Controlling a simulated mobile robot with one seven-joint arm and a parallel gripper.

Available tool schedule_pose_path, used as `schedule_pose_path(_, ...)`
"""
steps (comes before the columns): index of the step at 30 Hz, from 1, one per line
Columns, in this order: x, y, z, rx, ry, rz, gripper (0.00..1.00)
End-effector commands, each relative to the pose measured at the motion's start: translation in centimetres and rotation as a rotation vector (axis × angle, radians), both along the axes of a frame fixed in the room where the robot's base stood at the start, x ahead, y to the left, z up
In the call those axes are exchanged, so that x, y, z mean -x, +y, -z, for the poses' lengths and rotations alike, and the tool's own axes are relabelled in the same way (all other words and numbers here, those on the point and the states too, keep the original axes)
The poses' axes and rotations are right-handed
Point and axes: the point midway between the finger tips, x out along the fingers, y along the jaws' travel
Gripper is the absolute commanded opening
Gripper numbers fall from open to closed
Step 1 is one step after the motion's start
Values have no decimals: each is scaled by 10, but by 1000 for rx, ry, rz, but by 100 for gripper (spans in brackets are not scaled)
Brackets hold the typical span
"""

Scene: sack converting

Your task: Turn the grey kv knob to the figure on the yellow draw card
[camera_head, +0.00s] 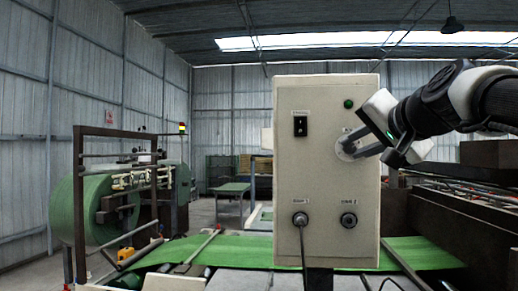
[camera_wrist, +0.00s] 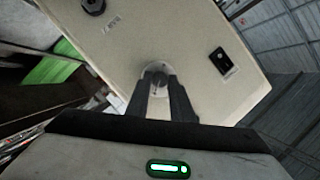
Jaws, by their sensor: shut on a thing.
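The grey kv knob (camera_wrist: 157,73) sits on the front of a beige control box (camera_head: 326,190), at the box's upper right in the head view. My gripper (camera_wrist: 159,90) reaches in from the right in the head view, and its two dark fingers are shut on the knob. The fingers and wrist cover much of the knob and its scale, so I cannot read the figure it points to. I cannot make out a yellow draw card in either view.
The box also carries a black rocker switch (camera_head: 300,126), a green lamp (camera_head: 348,104) and two lower round fittings, the left one (camera_head: 300,219) with a cable. Green sheet (camera_head: 240,250) runs behind the box from a large roll (camera_head: 92,208) at left.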

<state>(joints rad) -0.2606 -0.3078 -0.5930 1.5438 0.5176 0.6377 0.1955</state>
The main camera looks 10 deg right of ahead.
Motion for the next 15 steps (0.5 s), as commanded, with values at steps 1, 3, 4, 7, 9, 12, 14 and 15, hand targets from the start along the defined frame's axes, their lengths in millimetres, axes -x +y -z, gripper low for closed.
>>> schedule_pose_path(1, 0, 0, 0, -1, -1, 0, 0)
schedule_pose_path(3, 0, 0, -1, -2, -1, -1, 0)
schedule_pose_path(4, 0, 0, -1, -2, -2, 0, 0)
schedule_pose_path(7, 0, 0, -1, -1, -1, 0, 0)
schedule_pose_path(9, 0, 0, -1, -1, -1, 0, 0)
schedule_pose_path(12, 0, 0, -1, -1, -1, 0, 31)
schedule_pose_path(14, 0, 0, 0, 0, -1, -1, 39)
schedule_pose_path(15, 0, 0, 0, 0, -1, -1, 39)
